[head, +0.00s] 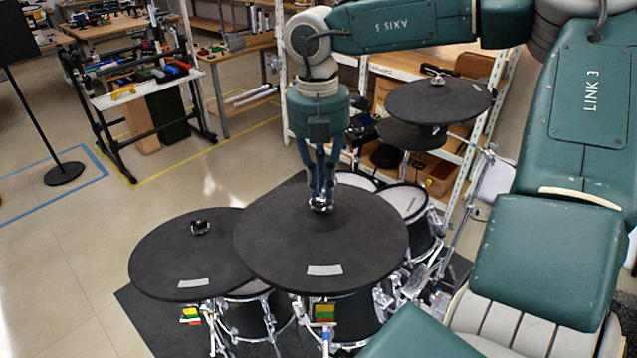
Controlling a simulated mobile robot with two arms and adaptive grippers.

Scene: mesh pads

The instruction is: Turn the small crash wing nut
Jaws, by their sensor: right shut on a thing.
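My right gripper (322,190) points down at the centre of the large black middle cymbal pad (285,240). It is shut on the small shiny wing nut (321,207) at the pad's top, and the fingers hide part of the nut. Another black cymbal pad (165,255) stands to the left, lower, with its own nut (200,228) bare on top. A third black cymbal pad (415,105) stands at the back right, with a nut (438,79) on top. No label shows which pad is the small crash. My left gripper is not in view.
Drums with pale heads (405,198) and chrome stands sit below the pads on a dark mat (150,325). A white shelf (463,165) stands close behind the kit. A work table (150,90) is at the back left.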

